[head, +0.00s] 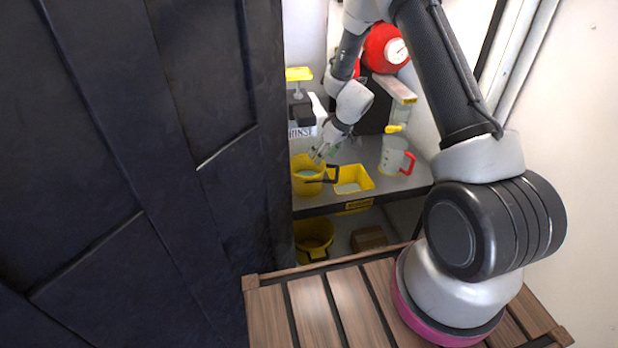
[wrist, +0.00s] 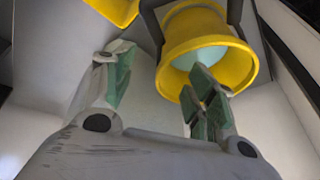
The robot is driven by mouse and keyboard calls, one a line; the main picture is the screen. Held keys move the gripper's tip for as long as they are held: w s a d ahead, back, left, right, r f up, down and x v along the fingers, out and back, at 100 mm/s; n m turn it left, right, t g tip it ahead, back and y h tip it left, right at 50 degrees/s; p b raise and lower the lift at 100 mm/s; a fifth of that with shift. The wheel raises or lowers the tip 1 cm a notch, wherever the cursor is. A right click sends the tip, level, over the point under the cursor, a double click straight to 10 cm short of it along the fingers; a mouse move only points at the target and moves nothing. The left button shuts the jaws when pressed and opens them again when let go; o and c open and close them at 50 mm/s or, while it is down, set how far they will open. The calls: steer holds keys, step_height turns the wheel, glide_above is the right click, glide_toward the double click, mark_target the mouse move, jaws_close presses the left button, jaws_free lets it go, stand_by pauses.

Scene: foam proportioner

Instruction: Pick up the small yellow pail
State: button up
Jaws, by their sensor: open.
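A small yellow pail (head: 307,189) with a dark handle and a pale inside stands on the grey shelf in the head view. In the wrist view the yellow pail (wrist: 187,34) is at the top, right of centre, its open mouth toward the camera. My gripper (head: 322,152) is at the pail's upper right in the head view. The pail's far side is partly hidden.
A yellow square tub (head: 352,181) stands right of the pail, and a jug with a red handle (head: 394,157) farther right. Another yellow bucket (head: 313,237) is on the level below. A dark panel (head: 150,150) closes off the left; a slatted wooden top (head: 320,310) is in front.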

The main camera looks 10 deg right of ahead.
steer(key=x, duration=0.5)
steer(key=shift+s+d, duration=0.15)
steer(key=shift+s, duration=0.05)
jaws_close()
